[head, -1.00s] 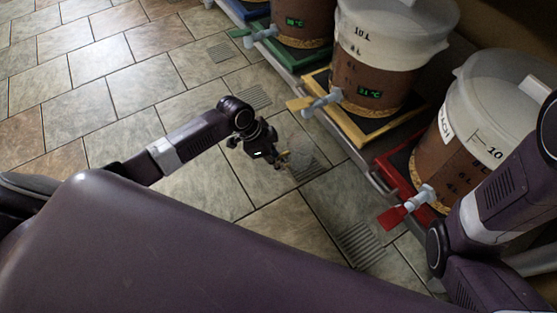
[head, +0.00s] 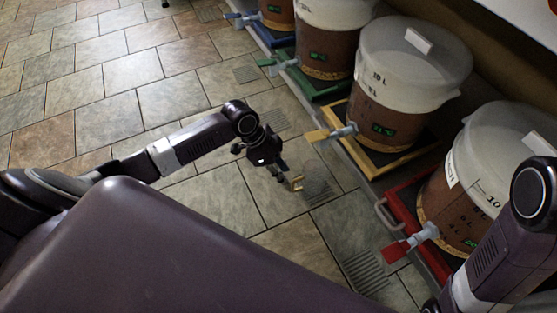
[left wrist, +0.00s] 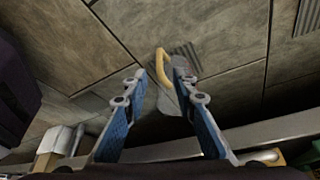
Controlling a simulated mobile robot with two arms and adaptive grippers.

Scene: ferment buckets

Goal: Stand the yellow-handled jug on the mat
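The jug shows in the head view as a pale, see-through shape (head: 319,184) low over the floor tiles, with a yellow handle (head: 297,183). In the left wrist view its yellow handle (left wrist: 163,66) rises between and just beyond my fingertips, with the clear body partly hidden behind one finger. My left gripper (head: 284,177) is right beside the handle; its fingers (left wrist: 160,76) stand apart, with a gap visible on the handle's left side. My right gripper is outside the views; only my right arm shows. I cannot pick out a separate mat.
A row of lidded buckets (head: 381,125) stands along the right on framed bases: yellow (head: 402,160), red (head: 400,199), green and blue. Their taps, such as the yellow (head: 318,135) and red (head: 397,251), stick out over the floor. Open tiles (head: 105,105) lie left, with floor grates.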

